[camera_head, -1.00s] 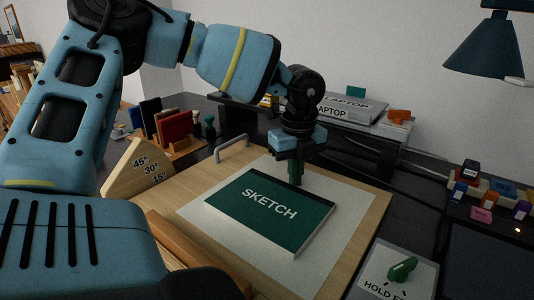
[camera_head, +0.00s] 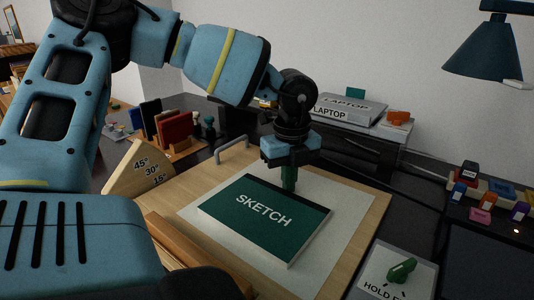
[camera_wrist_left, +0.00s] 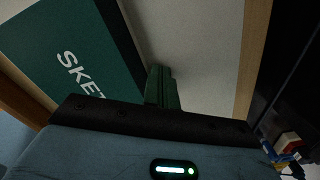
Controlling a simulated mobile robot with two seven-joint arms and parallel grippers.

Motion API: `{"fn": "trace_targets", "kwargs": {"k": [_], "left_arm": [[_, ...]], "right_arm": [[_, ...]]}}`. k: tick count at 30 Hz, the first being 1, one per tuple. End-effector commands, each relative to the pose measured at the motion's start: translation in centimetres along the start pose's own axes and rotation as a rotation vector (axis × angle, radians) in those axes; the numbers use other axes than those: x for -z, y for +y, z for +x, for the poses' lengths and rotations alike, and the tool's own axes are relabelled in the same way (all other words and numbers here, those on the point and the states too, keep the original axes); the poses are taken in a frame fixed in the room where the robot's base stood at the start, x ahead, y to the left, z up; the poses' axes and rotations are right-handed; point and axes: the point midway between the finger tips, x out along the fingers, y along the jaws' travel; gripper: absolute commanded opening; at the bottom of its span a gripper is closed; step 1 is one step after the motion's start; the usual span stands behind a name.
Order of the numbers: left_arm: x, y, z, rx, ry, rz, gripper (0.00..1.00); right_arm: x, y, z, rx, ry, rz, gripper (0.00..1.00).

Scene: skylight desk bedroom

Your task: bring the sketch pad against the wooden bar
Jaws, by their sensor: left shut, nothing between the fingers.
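The sketch pad (camera_head: 262,218), dark green with white "SKETCH" lettering, lies flat on a white sheet (camera_head: 340,215) on a light wooden board. The wooden bar (camera_head: 190,243) runs along the board's near-left side, partly hidden by my arm. A strip of sheet and board shows between pad and bar. My left gripper (camera_head: 289,184) is shut and empty, pointing down at the pad's far edge, on the side away from the bar. In the left wrist view the shut fingers (camera_wrist_left: 160,80) are beside the pad (camera_wrist_left: 65,50); contact is unclear. My right gripper is out of view.
A wooden angle block (camera_head: 140,172) and a grey handle (camera_head: 232,149) are at the board's left. Behind stand upright books (camera_head: 175,128) and a laptop (camera_head: 345,108) on a riser. A card with a green clip (camera_head: 402,270) lies at front right.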

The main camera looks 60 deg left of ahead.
Motion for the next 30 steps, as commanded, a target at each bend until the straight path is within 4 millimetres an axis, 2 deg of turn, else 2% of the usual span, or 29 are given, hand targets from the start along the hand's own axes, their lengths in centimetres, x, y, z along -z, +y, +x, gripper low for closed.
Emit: {"fn": "trace_targets", "kwargs": {"k": [30], "left_arm": [[1.3, 2.3, 0.0, -0.001, 0.0, 0.001, 0.0]], "right_arm": [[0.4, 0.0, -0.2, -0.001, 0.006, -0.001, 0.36]]}}
